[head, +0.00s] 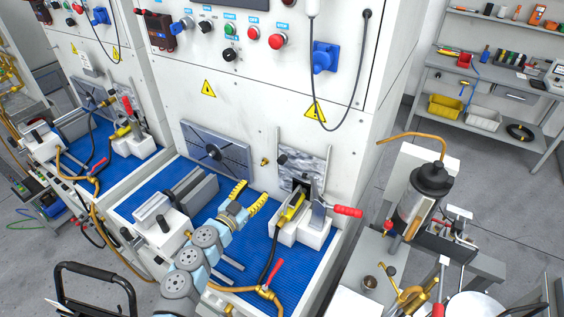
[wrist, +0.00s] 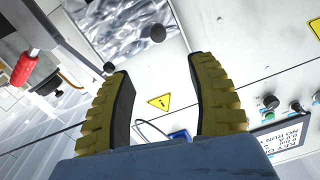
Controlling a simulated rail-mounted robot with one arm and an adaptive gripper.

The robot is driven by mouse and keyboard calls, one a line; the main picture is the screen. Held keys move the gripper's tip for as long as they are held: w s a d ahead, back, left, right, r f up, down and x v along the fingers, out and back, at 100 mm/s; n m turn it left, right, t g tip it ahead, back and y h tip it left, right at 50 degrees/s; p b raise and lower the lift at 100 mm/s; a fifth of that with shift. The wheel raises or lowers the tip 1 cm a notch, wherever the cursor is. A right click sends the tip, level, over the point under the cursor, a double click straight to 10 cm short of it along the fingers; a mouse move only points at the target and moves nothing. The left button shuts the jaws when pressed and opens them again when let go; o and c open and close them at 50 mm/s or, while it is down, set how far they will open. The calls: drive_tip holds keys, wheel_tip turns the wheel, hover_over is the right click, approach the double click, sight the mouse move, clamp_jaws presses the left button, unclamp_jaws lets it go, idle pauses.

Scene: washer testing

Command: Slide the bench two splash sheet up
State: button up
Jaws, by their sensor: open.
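The splash sheet (head: 306,166) is a clear, streaky plate on the white front of the nearer machine, above the right part of its blue bench mat. A small dark round knob (head: 282,158) sits at its upper left. My gripper (head: 254,190) has yellow ribbed fingers. It is open and empty, left of and below the sheet, apart from the knob. The wrist view shows the two fingers of my gripper (wrist: 163,95) wide apart.
A red-handled clamp (head: 346,211) on a white block stands in front of the sheet's lower part. A dark slotted plate (head: 216,151) is on the wall to the left. A brass stub (head: 265,161) juts out beside the sheet. A hose (head: 274,256) crosses the blue mat.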

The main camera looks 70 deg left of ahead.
sight(280, 163)
drive_tip(key=shift+x, duration=7.95)
drive_tip(key=shift+w+a, duration=0.25)
drive_tip(key=shift+w, duration=0.25)
clamp_jaws()
